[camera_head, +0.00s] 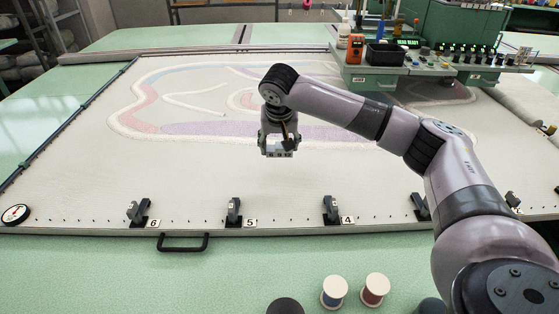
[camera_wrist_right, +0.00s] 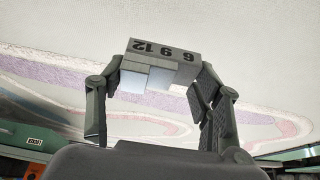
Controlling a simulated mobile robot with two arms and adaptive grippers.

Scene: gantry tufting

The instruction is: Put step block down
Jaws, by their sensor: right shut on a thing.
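My right gripper (camera_head: 278,148) hangs from the arm over the middle of the pale tufting cloth in the head view. In the right wrist view, the right gripper (camera_wrist_right: 158,82) is shut on the grey step block (camera_wrist_right: 165,52), which is marked 6 9 12 and has a stepped underside. The block shows in the head view as a small light piece (camera_head: 281,153) at the fingertips. It appears held above the cloth, though the exact gap cannot be told. My left gripper is not in view.
The stretched cloth (camera_head: 60,195) has clamps (camera_head: 234,211) numbered 4, 5 and 6 along its front edge and a black handle (camera_head: 182,242). Thread spools (camera_head: 335,291) stand in front. A green machine carriage (camera_head: 372,80) with tools is at back right.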

